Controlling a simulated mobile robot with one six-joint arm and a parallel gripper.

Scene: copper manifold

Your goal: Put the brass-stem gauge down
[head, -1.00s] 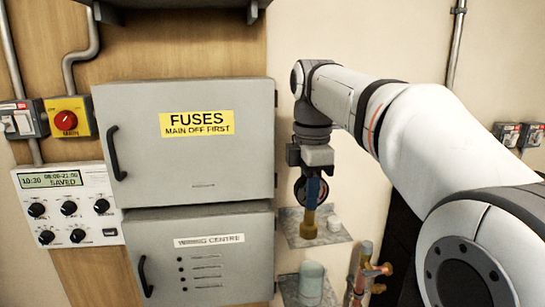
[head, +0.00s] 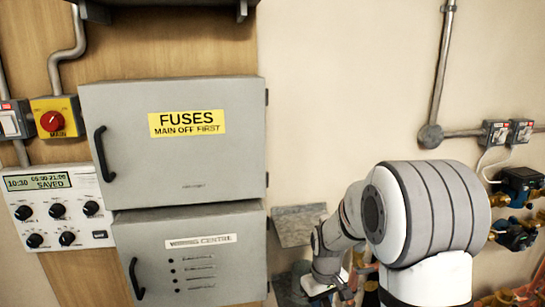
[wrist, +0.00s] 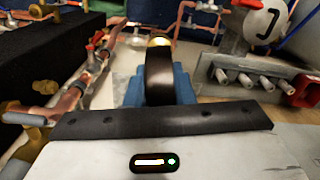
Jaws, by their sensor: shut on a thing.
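In the wrist view my gripper (wrist: 159,68) has blue jaws shut on the brass-stem gauge (wrist: 158,80). The gauge shows as a dark rounded body, seen edge-on between the jaws. A bit of its brass stem (wrist: 159,42) shows beyond it, pointing away from the wrist. The gauge's dial face is not visible. A pale surface (wrist: 122,68) lies beyond the jaws; I cannot tell whether the stem touches it. In the head view my arm hides the gauge and the jaws.
In the wrist view, copper pipes with a red valve (wrist: 97,41) and a black block (wrist: 42,58) are at left. A grey rack (wrist: 212,62) with several pipe ends and a red part (wrist: 304,90) are at right. A grey shelf (head: 297,226) shows in the head view.

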